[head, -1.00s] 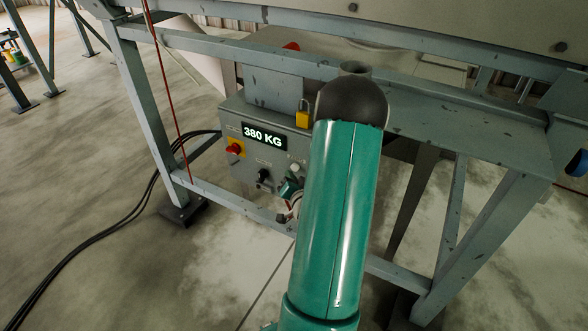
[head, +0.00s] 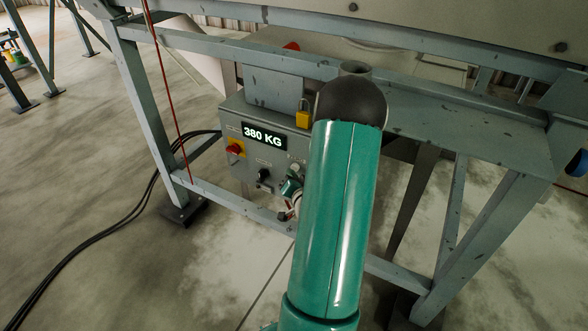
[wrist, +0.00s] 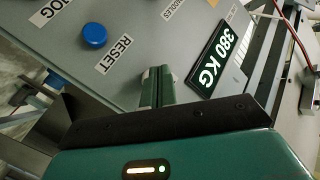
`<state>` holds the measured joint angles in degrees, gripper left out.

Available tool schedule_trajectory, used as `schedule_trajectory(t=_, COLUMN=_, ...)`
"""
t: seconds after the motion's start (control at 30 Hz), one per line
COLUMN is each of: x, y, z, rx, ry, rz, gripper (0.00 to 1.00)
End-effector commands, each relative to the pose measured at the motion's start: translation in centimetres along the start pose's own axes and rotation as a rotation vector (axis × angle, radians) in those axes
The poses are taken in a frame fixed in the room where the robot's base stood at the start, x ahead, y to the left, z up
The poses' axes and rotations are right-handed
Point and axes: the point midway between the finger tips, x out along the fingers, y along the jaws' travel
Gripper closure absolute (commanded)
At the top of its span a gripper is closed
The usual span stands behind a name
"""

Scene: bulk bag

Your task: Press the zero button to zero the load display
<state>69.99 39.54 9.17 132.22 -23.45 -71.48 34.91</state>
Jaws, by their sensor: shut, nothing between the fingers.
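The grey control box (head: 232,113) hangs under the steel frame in the head view. Its load display (head: 264,136) reads 380 KG, and it also shows in the wrist view (wrist: 217,57). My gripper (wrist: 156,80) is shut and empty, its fingers pointing at the panel between the RESET label and the display. A blue button (wrist: 94,35) sits beside the RESET label. I cannot read a zero label; contact between fingertips and panel cannot be told.
Frame legs (head: 147,118) and a lower rail surround the box. Black cables (head: 100,235) run across the floor at left.

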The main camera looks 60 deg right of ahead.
Motion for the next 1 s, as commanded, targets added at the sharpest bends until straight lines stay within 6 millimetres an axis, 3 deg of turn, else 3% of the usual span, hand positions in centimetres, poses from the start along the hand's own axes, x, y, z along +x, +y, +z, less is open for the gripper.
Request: schedule_trajectory(t=1.0, x=0.59, y=0.43, z=-0.45, rx=0.000, ry=0.001, rz=0.000, gripper=1.00)
